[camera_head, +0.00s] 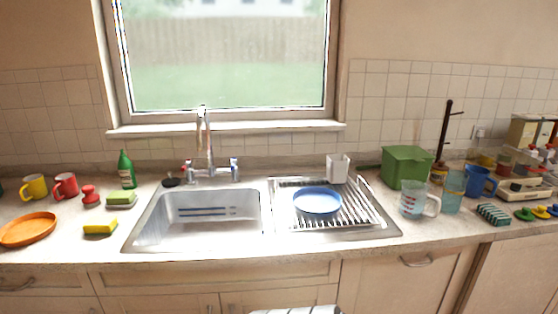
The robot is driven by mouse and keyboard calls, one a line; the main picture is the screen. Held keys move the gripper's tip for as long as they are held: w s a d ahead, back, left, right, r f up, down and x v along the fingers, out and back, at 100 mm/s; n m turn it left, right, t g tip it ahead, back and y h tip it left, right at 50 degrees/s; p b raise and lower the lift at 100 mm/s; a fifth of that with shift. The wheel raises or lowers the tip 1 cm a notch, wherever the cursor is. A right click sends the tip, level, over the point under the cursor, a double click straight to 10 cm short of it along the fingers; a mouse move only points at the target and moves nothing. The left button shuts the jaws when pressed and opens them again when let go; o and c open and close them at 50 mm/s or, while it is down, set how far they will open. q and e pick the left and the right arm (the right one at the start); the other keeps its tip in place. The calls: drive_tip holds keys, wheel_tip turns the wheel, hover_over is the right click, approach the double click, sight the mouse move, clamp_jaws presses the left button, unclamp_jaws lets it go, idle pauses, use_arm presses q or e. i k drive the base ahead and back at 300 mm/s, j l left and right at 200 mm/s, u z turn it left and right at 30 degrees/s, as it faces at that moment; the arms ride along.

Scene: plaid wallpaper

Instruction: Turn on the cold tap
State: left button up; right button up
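A chrome mixer tap (209,150) with a tall spout stands behind the sink basin (205,215), under the window. The left tap handle (189,170) has a red mark. The cold tap handle (234,169), at the right end, has a blue mark. I cannot see any water running from the spout. The handles are small here, so their exact turn is hard to tell.
A draining rack (357,206) with a blue plate (317,201) lies right of the basin. A white holder (337,168) stands behind it. A green bottle (127,170), sponge (100,227) and mugs (66,186) are left. A green box (407,167) is right.

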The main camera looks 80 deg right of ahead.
sight(234, 162)
drive_tip(key=z, duration=2.1)
drive_tip(key=i+l+z, duration=0.2)
drive_tip(key=k, duration=0.1)
